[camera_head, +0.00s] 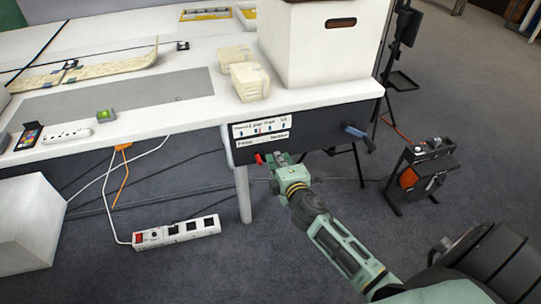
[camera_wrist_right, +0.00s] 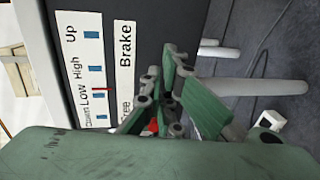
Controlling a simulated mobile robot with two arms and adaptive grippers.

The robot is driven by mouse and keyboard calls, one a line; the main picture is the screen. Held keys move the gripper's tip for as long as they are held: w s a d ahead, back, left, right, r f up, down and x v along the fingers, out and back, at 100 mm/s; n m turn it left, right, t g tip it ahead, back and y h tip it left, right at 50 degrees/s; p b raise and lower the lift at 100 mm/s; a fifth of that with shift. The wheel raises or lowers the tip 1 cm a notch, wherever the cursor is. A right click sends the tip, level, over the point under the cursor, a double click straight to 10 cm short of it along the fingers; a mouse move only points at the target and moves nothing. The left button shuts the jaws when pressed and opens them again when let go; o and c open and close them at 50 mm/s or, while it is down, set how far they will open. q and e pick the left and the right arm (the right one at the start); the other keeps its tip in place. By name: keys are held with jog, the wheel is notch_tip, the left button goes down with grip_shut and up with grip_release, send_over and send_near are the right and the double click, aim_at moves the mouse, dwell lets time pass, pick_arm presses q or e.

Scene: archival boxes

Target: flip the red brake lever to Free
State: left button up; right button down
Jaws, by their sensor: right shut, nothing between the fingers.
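The red brake lever (camera_head: 259,158) shows as a small red tip below the label panel (camera_head: 262,132) on the table's front edge. In the right wrist view a bit of red (camera_wrist_right: 153,126) shows between my finger links, mostly hidden. That view also shows the panel (camera_wrist_right: 88,70) turned sideways, with the words Brake and Free, the latter partly covered. My right gripper (camera_head: 275,161) is shut and empty, just right of the red tip and below the panel. I cannot tell whether it touches the lever. My left gripper is not in view.
A blue-handled crank (camera_head: 357,136) sticks out right of the panel. A white archival box (camera_head: 323,45) and two cream blocks (camera_head: 249,82) stand on the table (camera_head: 190,118). A power strip (camera_head: 177,232) and cables lie on the floor. A table leg (camera_head: 243,192) stands left of my gripper.

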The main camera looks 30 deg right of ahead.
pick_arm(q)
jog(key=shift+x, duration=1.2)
pick_arm(e)
jog(key=s, duration=0.5)
jog(key=shift+s+d, duration=0.1)
jog(key=shift+s, duration=0.15)
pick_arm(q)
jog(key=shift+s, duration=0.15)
